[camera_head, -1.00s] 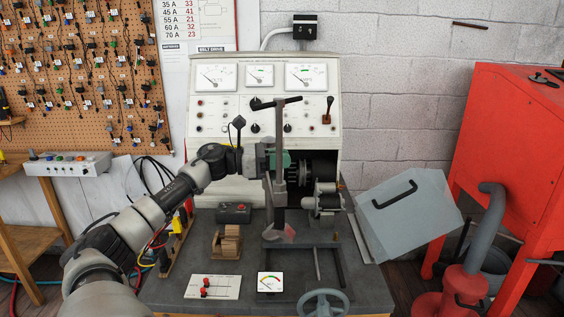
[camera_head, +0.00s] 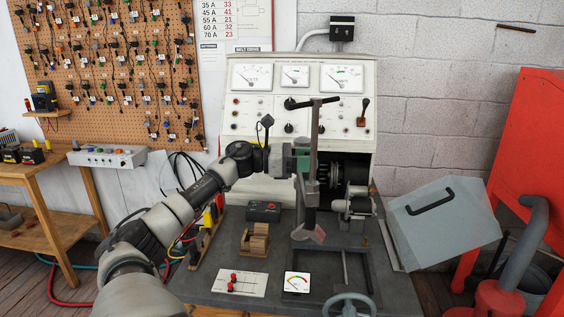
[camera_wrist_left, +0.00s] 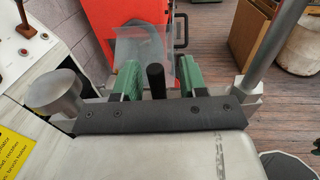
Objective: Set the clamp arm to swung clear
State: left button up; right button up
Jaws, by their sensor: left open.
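A tall grey clamp post (camera_head: 312,165) stands on the bench fixture, with a dark bar and black knob (camera_head: 290,103) across its top. I take this bar as the clamp arm; it lies across the picture above the fixture. My left gripper (camera_head: 301,158) is beside the post, below the bar, partly hidden by the post. In the left wrist view its green fingers are open (camera_wrist_left: 158,82), with a black cylindrical handle (camera_wrist_left: 155,78) between them, apart from both. I cannot tell which part this handle belongs to. My right gripper is not in view.
The alternator (camera_head: 350,177) and the gauge panel (camera_head: 300,95) are behind the post. A clear shield with a black handle (camera_head: 445,222) is at right, near a red cabinet (camera_head: 530,150). A handwheel (camera_head: 348,306), wooden block (camera_head: 255,241) and small meter (camera_head: 297,283) are at the bench front.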

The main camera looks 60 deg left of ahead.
pick_arm(q)
jog(key=b+v, duration=0.2)
jog(key=v, duration=0.7)
jog(key=shift+s+f, duration=0.1)
jog(key=shift+s, duration=0.1)
dwell(0.3)
